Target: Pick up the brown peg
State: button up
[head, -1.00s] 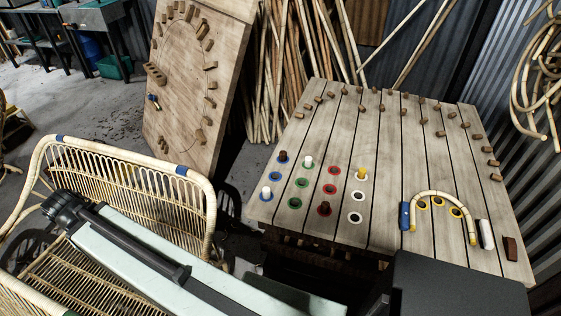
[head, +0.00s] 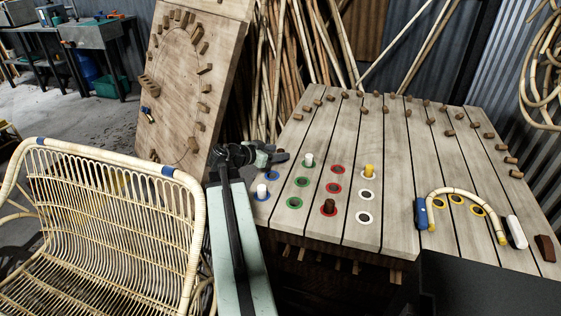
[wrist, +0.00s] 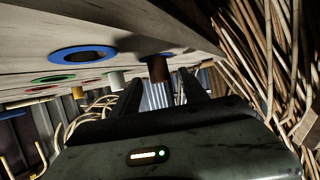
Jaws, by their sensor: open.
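A dark brown peg (wrist: 157,68) shows in the wrist view, which sees the board upside down. It lies between my two open fingers in the picture, near their tips; I cannot tell whether either finger touches it. In the head view my gripper (head: 272,157) is at the board's left edge, by the blue rings, and hides this peg. A second brown peg (head: 328,206) stands in a red ring, apart from my gripper.
The slatted board (head: 385,160) also holds a white peg (head: 309,159) close right of my gripper, another white peg (head: 262,191) in front, and a yellow peg (head: 369,170). A bent rattan piece (head: 465,194) is at right. A rattan chair (head: 100,220) stands left; an upright pegboard (head: 185,85) stands behind.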

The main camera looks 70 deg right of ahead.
aim_at(287, 150)
jog(key=b+x, duration=0.1)
jog(key=x, duration=0.4)
jog(key=shift+s+d+b, duration=0.1)
jog(key=shift+d+b, duration=0.2)
jog(key=shift+b, duration=0.05)
grip_shut()
